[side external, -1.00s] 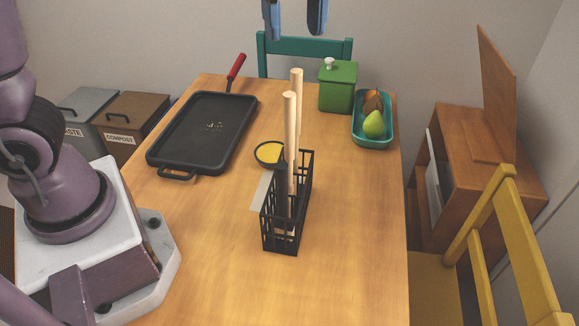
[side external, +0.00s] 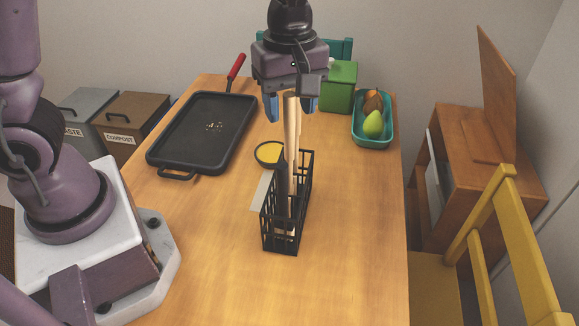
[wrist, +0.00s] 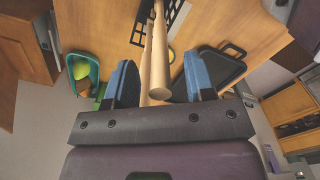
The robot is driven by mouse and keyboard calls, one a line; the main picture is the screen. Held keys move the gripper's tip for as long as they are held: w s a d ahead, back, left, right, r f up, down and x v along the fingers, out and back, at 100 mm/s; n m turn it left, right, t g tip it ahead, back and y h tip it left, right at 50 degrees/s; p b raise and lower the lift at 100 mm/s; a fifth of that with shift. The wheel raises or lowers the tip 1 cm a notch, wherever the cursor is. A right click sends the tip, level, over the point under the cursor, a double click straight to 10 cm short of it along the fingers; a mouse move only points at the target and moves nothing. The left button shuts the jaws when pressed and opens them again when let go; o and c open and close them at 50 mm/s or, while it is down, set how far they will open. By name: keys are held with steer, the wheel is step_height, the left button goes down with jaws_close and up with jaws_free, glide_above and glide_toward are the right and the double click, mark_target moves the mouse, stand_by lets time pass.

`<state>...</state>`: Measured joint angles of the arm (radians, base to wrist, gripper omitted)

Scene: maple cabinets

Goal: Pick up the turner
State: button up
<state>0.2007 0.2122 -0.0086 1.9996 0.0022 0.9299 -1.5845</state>
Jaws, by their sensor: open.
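Two long utensils with pale wooden handles stand upright in a black wire caddy (side external: 282,243) on the table. One, with a dark lower part, has its handle (side external: 290,130) at the front; the other handle (side external: 299,135) is just behind. I cannot tell which is the turner, as their heads are hidden in the caddy. My gripper (side external: 290,107) points down over the handle tops, its blue fingers apart. In the wrist view, a handle end (wrist: 160,87) shows between the open fingers, with the second handle beside it. I see no finger closed on either handle.
A black griddle pan (side external: 203,130) with a red-handled tool lies left. A small bowl of yellow contents (side external: 268,153) and a flat grey piece (side external: 262,190) are by the caddy. A green canister (side external: 340,88) and teal fruit tray (side external: 373,139) stand back right. The front table is clear.

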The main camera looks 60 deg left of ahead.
steer(key=shift+f, duration=0.35)
jaws_close()
steer(key=shift+r, duration=0.1)
